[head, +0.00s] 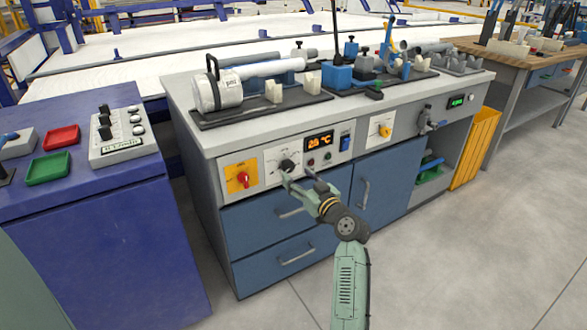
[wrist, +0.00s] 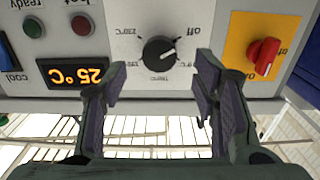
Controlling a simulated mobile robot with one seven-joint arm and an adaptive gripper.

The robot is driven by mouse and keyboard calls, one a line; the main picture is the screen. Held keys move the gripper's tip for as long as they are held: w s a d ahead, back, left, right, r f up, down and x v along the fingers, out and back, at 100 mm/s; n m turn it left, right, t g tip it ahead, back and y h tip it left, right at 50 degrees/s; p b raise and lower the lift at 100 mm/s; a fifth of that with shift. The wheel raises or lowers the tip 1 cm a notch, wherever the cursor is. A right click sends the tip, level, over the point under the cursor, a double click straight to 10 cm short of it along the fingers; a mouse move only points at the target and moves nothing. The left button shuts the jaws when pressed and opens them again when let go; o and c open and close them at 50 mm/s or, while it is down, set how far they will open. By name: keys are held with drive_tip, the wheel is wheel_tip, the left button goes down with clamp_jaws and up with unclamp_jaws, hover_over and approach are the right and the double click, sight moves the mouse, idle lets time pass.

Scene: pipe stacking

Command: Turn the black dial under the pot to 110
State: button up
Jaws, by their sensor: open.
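The black dial (head: 289,165) sits on a white plate on the bench's front panel. In the wrist view, which is upside down, the dial (wrist: 159,53) shows a white mark pointing toward the "off" label. A white pot-like cylinder (head: 232,92) with a black handle stands on the bench above. The orange display (head: 319,141) beside the dial reads 25 °C in the wrist view (wrist: 78,73). My gripper (head: 299,177) is open in front of the panel.
A red knob (head: 243,178) on a yellow plate is left of the dial. Blue drawers (head: 295,255) with protruding handles lie below the panel. The floor in front is clear.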

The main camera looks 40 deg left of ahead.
sight(290, 168)
drive_tip(key=x, duration=0.5)
drive_tip(key=shift+w, duration=0.1)
drive_tip(key=shift+c, duration=0.5)
drive_tip(key=c, duration=1.1)
drive_tip(key=shift+o, duration=0.2)
